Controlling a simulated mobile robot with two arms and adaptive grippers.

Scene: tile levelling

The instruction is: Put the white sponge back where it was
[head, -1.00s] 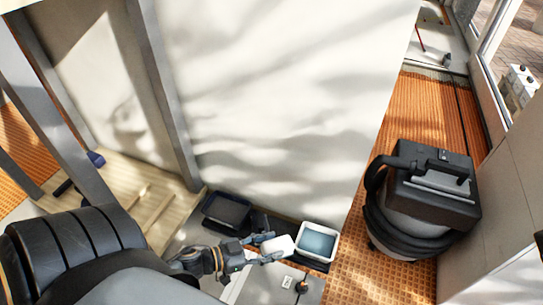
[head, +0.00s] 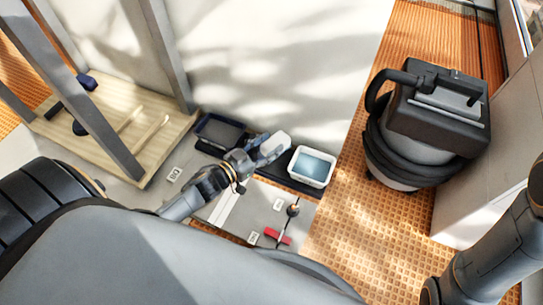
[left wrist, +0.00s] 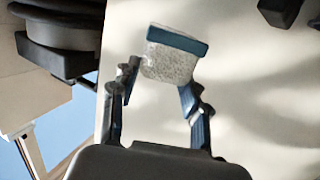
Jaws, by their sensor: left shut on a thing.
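The white sponge (head: 275,147) is a pale block with a blue layer on one face. My left gripper (head: 258,155) is shut on it. It appears held above the floor, between a dark tray (head: 219,132) and a white tub (head: 313,167) of bluish water. In the left wrist view the sponge (left wrist: 169,62) shows its blue strip at the top, and the gripper (left wrist: 160,88) has a finger on each side of it. My right gripper is out of view; only part of my right arm shows at the lower right.
A grey slab (head: 262,211) with a red-handled tool (head: 277,236) lies in front of the tub. A black and grey vacuum cleaner (head: 432,122) stands on orange matting at the right. A wooden board (head: 155,110) lies at the left beside metal posts. A pale wall rises behind.

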